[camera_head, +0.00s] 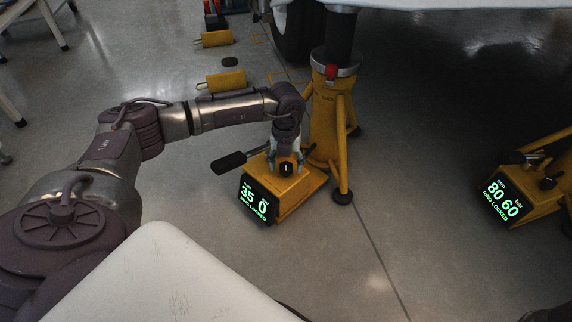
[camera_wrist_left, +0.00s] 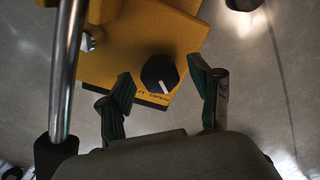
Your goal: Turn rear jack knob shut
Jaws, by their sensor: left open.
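A yellow jack (camera_head: 329,112) stands under the aircraft. Its yellow pump box (camera_head: 297,192) carries a black knob (camera_head: 286,169) on top and a lit display reading 35 and 0. In the left wrist view the knob (camera_wrist_left: 158,72) has a white mark pointing toward the printed word OPEN; the lettering left of it is partly hidden. My left gripper (camera_head: 286,158) is over the box, pointing down. It is open, with one finger on each side of the knob and gaps showing in the wrist view. My right gripper is not in view.
A black-gripped pump handle (camera_head: 229,163) sticks out left of the box. A second yellow jack unit (camera_head: 528,205) at the right shows 80 and 60. Yellow chocks (camera_head: 226,82) lie behind my arm near a tyre (camera_head: 292,35). The floor between the jacks is clear.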

